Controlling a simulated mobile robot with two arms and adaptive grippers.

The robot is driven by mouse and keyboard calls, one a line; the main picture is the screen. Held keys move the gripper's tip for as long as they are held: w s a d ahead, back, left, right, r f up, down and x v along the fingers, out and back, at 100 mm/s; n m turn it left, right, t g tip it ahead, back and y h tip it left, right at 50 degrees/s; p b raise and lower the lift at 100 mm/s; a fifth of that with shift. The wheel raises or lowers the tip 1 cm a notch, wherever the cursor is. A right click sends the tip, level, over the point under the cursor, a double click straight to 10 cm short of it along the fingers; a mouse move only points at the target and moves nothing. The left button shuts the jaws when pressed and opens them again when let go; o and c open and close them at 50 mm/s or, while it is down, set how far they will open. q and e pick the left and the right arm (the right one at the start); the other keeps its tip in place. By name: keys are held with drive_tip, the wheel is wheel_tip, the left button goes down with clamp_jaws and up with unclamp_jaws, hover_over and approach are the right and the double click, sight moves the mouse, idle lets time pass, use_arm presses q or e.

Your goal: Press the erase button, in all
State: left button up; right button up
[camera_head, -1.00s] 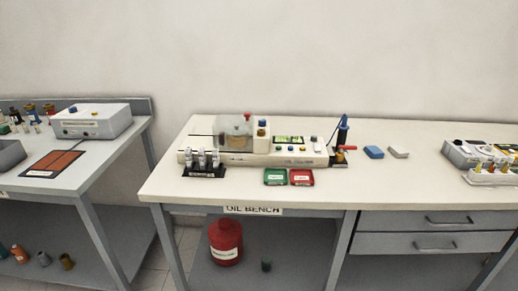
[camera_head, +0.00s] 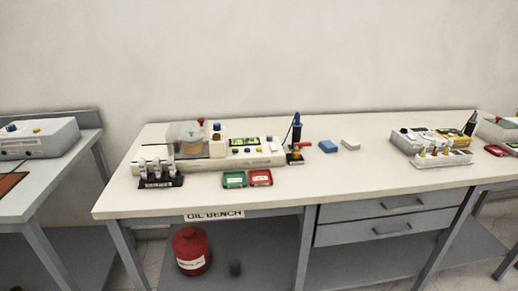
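A white tester unit (camera_head: 228,150) stands on the oil bench, left of the bench's middle. It has a clear domed cover (camera_head: 186,136) at its left end, a green display (camera_head: 244,141), and small coloured buttons (camera_head: 247,150) along its panel. No erase label can be read at this distance, so I cannot tell which button it is. Another device, a grey-white box with a blue knob (camera_head: 36,138), sits on the left table. A further device with a yellow panel (camera_head: 446,136) stands on the bench's right part. Neither of my grippers shows.
A rack of small bottles (camera_head: 158,175), a green tray (camera_head: 234,179) and a red tray (camera_head: 260,177) lie before the tester. The bench's front right top is clear. A red canister (camera_head: 191,251) stands below.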

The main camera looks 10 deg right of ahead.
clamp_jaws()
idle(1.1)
